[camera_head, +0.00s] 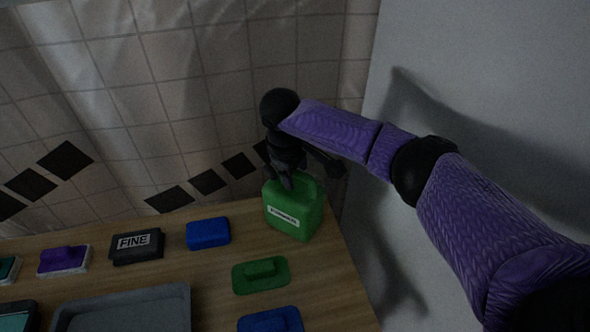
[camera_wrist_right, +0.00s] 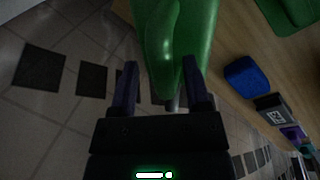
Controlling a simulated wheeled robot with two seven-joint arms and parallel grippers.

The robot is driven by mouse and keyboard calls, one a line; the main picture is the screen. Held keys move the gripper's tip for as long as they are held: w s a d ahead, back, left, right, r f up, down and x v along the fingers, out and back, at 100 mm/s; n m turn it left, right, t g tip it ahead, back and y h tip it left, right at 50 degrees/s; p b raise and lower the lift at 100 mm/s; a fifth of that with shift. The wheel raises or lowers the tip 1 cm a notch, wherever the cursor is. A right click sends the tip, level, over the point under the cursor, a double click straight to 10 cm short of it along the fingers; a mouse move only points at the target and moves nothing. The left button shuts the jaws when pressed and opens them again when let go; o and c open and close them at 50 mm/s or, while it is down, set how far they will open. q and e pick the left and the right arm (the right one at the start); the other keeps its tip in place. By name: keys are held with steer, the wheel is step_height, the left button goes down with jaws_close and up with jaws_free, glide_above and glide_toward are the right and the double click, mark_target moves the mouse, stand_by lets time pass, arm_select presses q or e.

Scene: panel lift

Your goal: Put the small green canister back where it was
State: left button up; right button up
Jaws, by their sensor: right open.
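A small green canister (camera_head: 296,212) with a white label stands upright on the wooden table near its far right corner. In the right wrist view the green canister (camera_wrist_right: 172,40) fills the top middle, its lower end in that picture reaching between my fingers. My right gripper (camera_head: 287,180) is at the top of the canister in the head view. In the right wrist view its two fingers (camera_wrist_right: 160,88) are apart, one on each side of the canister's narrow part. I cannot tell whether they touch it. My left gripper is not in view.
On the wooden table (camera_head: 215,280) are a green lidded piece (camera_head: 262,274), a blue block (camera_head: 208,233), a black box marked FINE (camera_head: 137,246), a purple-topped piece (camera_head: 64,260), a grey tray (camera_head: 125,308) and another blue piece (camera_head: 271,320). A grey wall (camera_head: 480,90) stands at the right.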

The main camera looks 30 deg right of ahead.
arm_select(q)
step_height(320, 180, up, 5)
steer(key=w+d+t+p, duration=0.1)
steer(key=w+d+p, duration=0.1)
steer(key=p, duration=0.3)
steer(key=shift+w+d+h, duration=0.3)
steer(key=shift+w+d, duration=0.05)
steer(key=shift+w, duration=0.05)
arm_select(e)
steer(key=v, duration=1.2)
steer(key=shift+r, duration=0.15)
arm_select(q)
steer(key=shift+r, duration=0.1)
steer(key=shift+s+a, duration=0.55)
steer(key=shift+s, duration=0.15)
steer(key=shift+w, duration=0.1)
